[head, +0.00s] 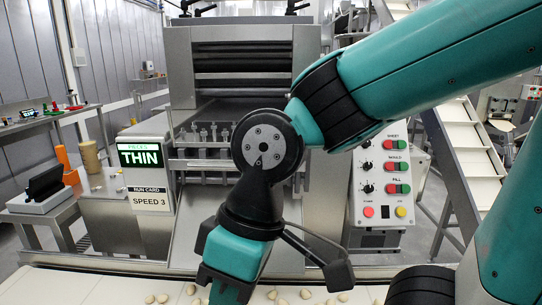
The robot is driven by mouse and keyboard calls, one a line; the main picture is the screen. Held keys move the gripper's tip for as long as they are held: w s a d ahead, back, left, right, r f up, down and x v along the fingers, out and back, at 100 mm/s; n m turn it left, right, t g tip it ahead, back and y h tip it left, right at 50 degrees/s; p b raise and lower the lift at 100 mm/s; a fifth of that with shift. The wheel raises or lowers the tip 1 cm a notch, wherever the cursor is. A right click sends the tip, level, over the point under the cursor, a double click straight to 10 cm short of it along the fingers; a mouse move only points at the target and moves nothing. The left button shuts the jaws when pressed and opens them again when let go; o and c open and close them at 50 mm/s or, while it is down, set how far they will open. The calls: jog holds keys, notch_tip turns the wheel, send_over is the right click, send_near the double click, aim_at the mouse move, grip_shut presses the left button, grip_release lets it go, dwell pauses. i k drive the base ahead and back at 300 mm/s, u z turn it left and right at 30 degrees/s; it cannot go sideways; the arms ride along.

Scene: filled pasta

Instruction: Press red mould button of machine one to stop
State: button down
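The control panel (378,222) of the machine stands right of centre. Its rows are labelled SHEET, MOULD and FILL, each with a black knob, a red button and a green button. The red mould button (390,167) is in the middle row, between its knob (367,167) and the green mould button (403,167). Nothing covers it. I cannot tell whether it is pressed in. My teal arm crosses in front of the machine, and its wrist points down left of the panel. My gripper's fingers are not visible.
A red, a black and a yellow control sit at the panel's bottom. A screen (141,156) reads THIN above a run card (150,200) reading SPEED 3. Pasta pieces (190,289) lie on the pale belt (60,287) in front. An inclined conveyor (470,160) rises to the right.

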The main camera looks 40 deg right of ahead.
aim_at(388, 165)
jog(key=z, duration=1.6)
